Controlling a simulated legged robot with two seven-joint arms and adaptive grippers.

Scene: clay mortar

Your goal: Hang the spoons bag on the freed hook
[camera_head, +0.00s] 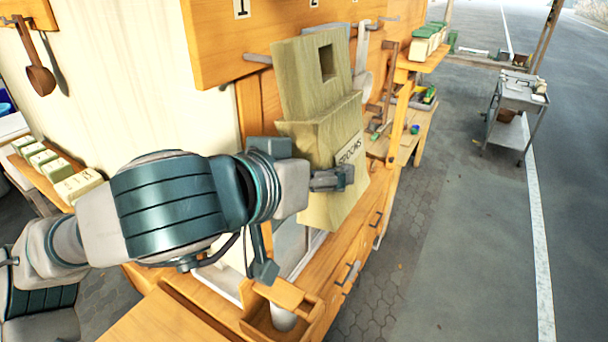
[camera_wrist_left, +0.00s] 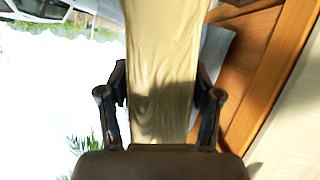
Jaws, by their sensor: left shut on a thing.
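The spoons bag (camera_head: 322,140) is a tan cloth bag with a "SPOONS" label and a square hole (camera_head: 327,62) in its upper flap. It hangs upright, tilted slightly, in front of the orange hook board (camera_head: 215,45). My left gripper (camera_head: 330,178) is shut on the bag near its label. In the left wrist view, the bag (camera_wrist_left: 162,60) lies between both fingers (camera_wrist_left: 160,100). A bare peg hook (camera_head: 257,58) sticks out under the number 1, left of the bag's flap. The bag hides part of the board behind it. My right gripper is not in view.
Metal utensils (camera_head: 362,75) hang just right of the bag. A small wooden box (camera_head: 285,315) stands below on the drawer cabinet. Shelves with boxes (camera_head: 425,42) stand at right. Open pavement lies beyond.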

